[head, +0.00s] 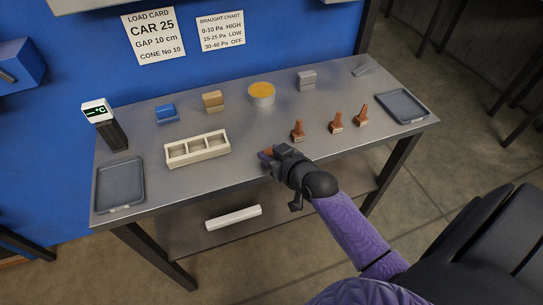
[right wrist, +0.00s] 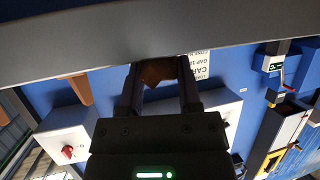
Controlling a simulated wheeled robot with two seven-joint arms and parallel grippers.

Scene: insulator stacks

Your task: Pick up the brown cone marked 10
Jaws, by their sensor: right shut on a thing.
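My right gripper (head: 272,155) is at the front edge of the table, shut on a brown cone (head: 266,152). In the right wrist view the cone (right wrist: 159,72) sits between the two fingers of the gripper (right wrist: 160,85), close to the table. Whether it touches the tabletop I cannot tell, and its number is hidden. Three more brown cones stand upright behind and right of the gripper: a left one (head: 298,130), a middle one (head: 336,122) and a right one (head: 361,115). Their numbers are too small to read. My left gripper is not in view.
A cream tray with compartments (head: 197,161) lies left of the gripper. Grey trays stand at the left (head: 119,208) and right (head: 421,119) ends. A round tin (head: 261,101) and several blocks are at the back. The load card (head: 154,55) reads cone No 10.

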